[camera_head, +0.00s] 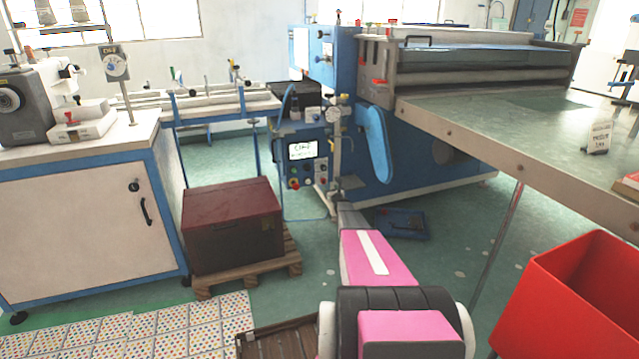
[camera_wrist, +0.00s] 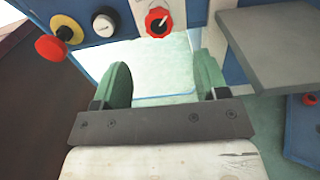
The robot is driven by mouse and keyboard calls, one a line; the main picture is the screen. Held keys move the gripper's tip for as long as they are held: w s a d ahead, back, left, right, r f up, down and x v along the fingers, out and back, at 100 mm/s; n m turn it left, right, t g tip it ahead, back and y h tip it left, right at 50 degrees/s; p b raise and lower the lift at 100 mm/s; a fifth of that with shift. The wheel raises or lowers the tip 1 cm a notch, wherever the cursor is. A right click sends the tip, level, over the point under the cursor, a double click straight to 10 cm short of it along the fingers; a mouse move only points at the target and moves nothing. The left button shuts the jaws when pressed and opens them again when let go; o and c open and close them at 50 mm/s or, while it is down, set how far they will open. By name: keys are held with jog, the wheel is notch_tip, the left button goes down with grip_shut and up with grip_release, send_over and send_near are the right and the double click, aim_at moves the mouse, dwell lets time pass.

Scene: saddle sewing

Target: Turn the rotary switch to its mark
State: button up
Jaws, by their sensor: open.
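In the head view the control panel (camera_head: 306,163) stands at the front of the blue machine, with a lit screen and small knobs. My gripper (camera_wrist: 160,78) has two green fingers, wide apart with nothing between them. In the wrist view the switch lies beyond the fingertips, roughly centred between them, and appears apart from them.
A red push button (camera_wrist: 52,46) on a yellow base and a pale knob (camera_wrist: 104,25) sit left of the switch. A grey plate (camera_wrist: 275,45) juts out at the right. A dark red box (camera_head: 232,225) on a pallet stands left of the panel.

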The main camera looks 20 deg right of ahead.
aim_at(324, 182)
jog(key=w, duration=1)
jog(key=shift+w+a, duration=0.25)
jog(key=c, duration=0.9)
